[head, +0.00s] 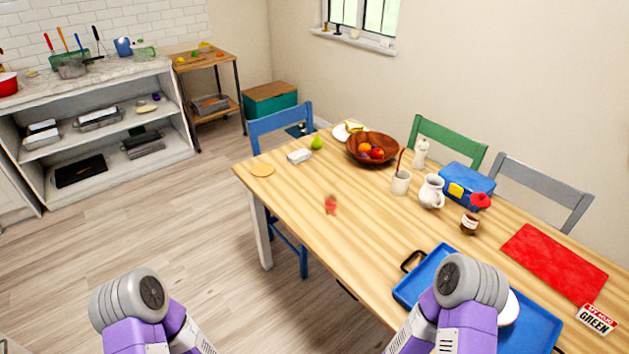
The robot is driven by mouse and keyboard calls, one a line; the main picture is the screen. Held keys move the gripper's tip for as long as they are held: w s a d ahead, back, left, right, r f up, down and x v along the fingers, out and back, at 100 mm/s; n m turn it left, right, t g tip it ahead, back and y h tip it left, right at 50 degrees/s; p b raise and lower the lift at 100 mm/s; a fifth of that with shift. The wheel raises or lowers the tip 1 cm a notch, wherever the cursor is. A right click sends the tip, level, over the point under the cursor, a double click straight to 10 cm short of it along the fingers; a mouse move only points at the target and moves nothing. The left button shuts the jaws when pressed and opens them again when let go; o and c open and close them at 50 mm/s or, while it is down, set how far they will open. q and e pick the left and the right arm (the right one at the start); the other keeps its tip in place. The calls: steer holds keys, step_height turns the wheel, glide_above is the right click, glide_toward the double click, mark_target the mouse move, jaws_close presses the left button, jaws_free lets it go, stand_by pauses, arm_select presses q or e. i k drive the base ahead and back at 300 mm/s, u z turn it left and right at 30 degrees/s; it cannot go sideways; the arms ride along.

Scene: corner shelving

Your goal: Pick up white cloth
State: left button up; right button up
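A small white block-like item (299,156) lies near the far left end of the wooden table (310,222). It may be a folded white cloth, but it is too small to tell. White folded-looking items (42,127) also sit on the upper left of the open shelving, and I cannot tell whether they are cloth. Only the purple and grey links of my two arms show at the bottom edge. Both of my grippers are out of view.
A blue tray (535,325) lies at the near right of the table, partly behind my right arm. A fruit bowl (372,148), a white pitcher (432,191) and a red mat (555,263) stand or lie farther back. Chairs surround the table. The floor (150,220) at left is clear.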

mark_target(294, 159)
steer(key=u, duration=0.15)
steer(key=i, duration=0.95)
steer(key=u, duration=0.4)
